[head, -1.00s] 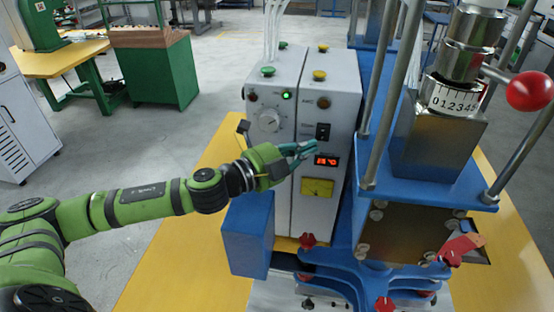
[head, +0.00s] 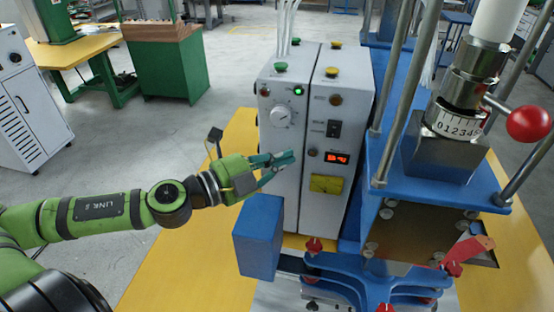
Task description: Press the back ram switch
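The grey control box (head: 290,190) stands on the yellow bench in the head view. A black rocker switch (head: 334,129) sits on the right half of its front, above a red digital display (head: 337,158). I cannot read the labels, so I cannot tell which control is the back ram switch. My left gripper (head: 290,160), with teal fingers, is in front of the left half of the box, below the dial and left of the display. It seems to hold nothing; its finger gap is unclear. My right gripper is not in view.
The box also has a dial (head: 281,117), a lit green lamp (head: 298,90), and green (head: 280,67) and yellow (head: 332,71) top buttons. A blue press frame (head: 440,185) with metal posts and a red ball handle (head: 529,124) stands to the right. A blue block (head: 258,237) is below the gripper.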

